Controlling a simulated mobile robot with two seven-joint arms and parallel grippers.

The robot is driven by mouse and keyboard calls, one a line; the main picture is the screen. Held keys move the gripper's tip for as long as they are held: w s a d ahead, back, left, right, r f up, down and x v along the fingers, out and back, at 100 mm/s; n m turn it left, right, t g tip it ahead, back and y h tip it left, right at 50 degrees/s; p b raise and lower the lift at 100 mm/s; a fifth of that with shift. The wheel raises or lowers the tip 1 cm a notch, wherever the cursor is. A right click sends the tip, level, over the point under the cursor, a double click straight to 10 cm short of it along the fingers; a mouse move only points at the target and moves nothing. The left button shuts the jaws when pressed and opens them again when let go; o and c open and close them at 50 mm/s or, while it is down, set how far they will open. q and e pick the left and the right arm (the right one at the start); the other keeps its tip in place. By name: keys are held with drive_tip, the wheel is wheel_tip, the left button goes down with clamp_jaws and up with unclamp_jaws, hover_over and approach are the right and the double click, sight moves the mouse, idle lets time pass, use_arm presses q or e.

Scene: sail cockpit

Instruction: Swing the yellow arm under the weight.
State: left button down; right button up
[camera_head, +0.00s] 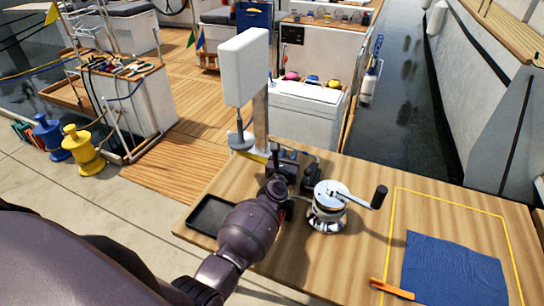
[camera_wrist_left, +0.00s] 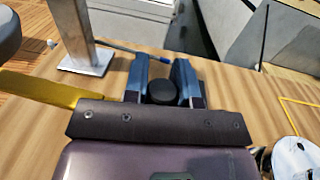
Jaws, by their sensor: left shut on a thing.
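A white housing (camera_head: 243,66) sits on a grey metal post (camera_head: 261,122), which also shows in the left wrist view (camera_wrist_left: 80,35). A grey weight (camera_head: 240,139) hangs on a thin rod below the housing. The rounded grey thing at the left wrist view's top left (camera_wrist_left: 7,35) looks like this weight. The yellow arm (camera_head: 254,157) shows low beside the weight; in the left wrist view (camera_wrist_left: 35,91) it runs left from my gripper. My left gripper (camera_wrist_left: 161,80) is shut around a black knob (camera_wrist_left: 162,92); the gripper partly hides where knob and arm join.
A chrome winch (camera_head: 328,205) with a black-handled crank stands close right of my left gripper. A dark tray (camera_head: 212,214) lies at the table's left edge. A blue cloth (camera_head: 452,270) and an orange-handled tool (camera_head: 391,289) lie at the right. Bare wood separates winch and cloth.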

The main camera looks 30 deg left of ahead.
use_arm(q)
drive_tip(key=shift+w+a+n+y, duration=0.1)
drive_tip(key=shift+n+y, duration=0.2)
drive_tip(key=shift+y, duration=0.1)
drive_tip(key=c, duration=1.2)
unclamp_jaws()
drive_tip(key=shift+c, duration=0.2)
drive_tip(key=o, duration=0.3)
drive_tip(key=shift+w, duration=0.1)
use_arm(e)
drive_tip(key=shift+s+d+f, duration=0.1)
drive_tip(key=shift+s+f, duration=0.05)
drive_tip(key=shift+s, duration=0.3)
drive_tip(key=shift+w, duration=0.1)
